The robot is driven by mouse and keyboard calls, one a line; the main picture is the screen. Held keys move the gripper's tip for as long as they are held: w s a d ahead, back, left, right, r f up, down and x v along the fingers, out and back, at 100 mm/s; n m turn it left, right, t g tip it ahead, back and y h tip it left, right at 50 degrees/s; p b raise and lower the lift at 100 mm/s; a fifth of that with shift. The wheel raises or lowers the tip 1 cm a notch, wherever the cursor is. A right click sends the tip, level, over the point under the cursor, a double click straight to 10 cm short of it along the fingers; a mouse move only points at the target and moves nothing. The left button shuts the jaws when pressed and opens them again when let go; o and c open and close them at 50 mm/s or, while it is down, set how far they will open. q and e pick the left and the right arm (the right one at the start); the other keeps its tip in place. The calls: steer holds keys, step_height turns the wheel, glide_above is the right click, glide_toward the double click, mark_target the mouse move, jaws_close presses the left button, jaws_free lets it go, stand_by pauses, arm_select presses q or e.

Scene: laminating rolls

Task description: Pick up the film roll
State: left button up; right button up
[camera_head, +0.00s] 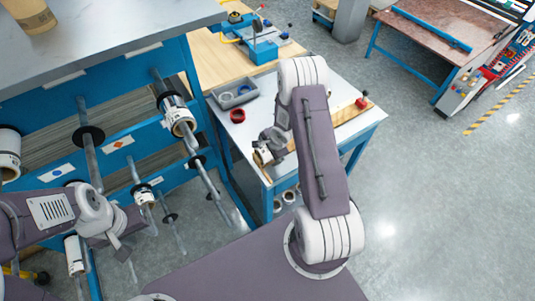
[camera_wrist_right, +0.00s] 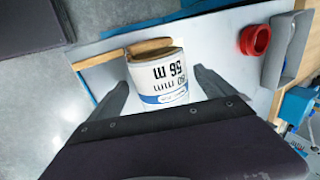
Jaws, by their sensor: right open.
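The film roll (camera_wrist_right: 160,78), white with a printed label and blue stripe, lies on the white table in the right wrist view. My right gripper (camera_wrist_right: 162,90) is open, with one finger on each side of the roll and gaps visible beside it. In the head view my right gripper (camera_head: 270,146) is low over the table's left part, and the roll is mostly hidden there. My left gripper (camera_head: 122,248) hangs at the lower left in front of the blue rack; its finger opening is unclear.
A red ring (camera_head: 237,116) and a grey tray (camera_head: 235,95) with rings lie on the white table (camera_head: 345,90). A wooden board (camera_head: 358,122) lies at the right. The blue rack (camera_head: 115,80) with bars and other rolls stands at the left.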

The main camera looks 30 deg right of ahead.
steer(key=shift+w+a+f, duration=0.15)
steer(key=shift+w+f, duration=0.1)
steer(key=shift+s, duration=0.1)
steer(key=c, duration=1.6)
steer(key=r+p, duration=0.2)
steer(key=r, duration=0.1)
steer(key=r+p, duration=0.1)
steer(key=r, duration=0.1)
steer(key=shift+d+r, duration=0.2)
steer(key=shift+d, duration=0.05)
steer(key=d+r+p, duration=0.2)
steer(key=d+p, duration=0.1)
steer(key=d+r+p, duration=0.1)
steer(key=d+p, duration=0.3)
steer(key=d+r+p, duration=0.2)
steer(key=d+p, duration=0.2)
steer(key=shift+d+r, duration=0.1)
steer(key=shift+r, duration=0.25)
